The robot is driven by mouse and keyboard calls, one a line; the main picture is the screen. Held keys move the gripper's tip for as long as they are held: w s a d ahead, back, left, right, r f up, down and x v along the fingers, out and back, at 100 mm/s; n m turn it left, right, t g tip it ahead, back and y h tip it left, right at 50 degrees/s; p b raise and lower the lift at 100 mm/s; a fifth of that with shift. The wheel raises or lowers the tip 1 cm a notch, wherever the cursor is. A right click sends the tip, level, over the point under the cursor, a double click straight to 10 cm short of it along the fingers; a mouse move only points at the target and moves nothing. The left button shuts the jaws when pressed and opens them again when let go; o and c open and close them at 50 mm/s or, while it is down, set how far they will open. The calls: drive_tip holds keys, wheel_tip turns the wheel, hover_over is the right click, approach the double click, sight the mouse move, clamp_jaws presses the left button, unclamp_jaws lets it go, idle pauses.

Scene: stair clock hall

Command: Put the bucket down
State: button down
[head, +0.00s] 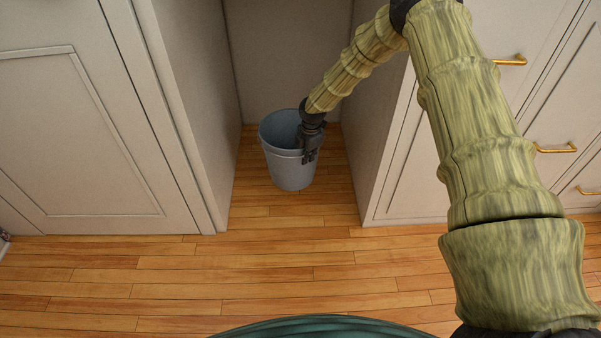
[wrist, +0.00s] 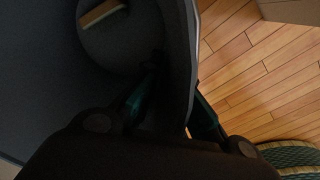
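The bucket (head: 287,170) is blue-grey and stands nearly upright in the recess between two cabinets. I cannot tell whether its base touches the floor or hangs just above it. My gripper (head: 309,150) is at the bucket's right front rim. In the wrist view, my gripper (wrist: 178,95) has one finger inside the bucket and one outside, shut on the bucket's wall (wrist: 187,50). A small tan-edged object (wrist: 102,12) lies inside at the bottom; the head view does not show it clearly.
A pale cabinet (head: 85,140) stands on the left and a cabinet with brass-handled drawers (head: 550,120) on the right. Their side panels bound the narrow recess. The wooden floor (head: 250,270) in front is clear.

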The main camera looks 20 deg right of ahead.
wheel_tip(320, 180, down, 9)
drive_tip(key=b, duration=0.3)
drive_tip(key=shift+b, duration=0.3)
drive_tip(key=c, duration=1.6)
unclamp_jaws()
drive_tip(key=shift+c, duration=0.2)
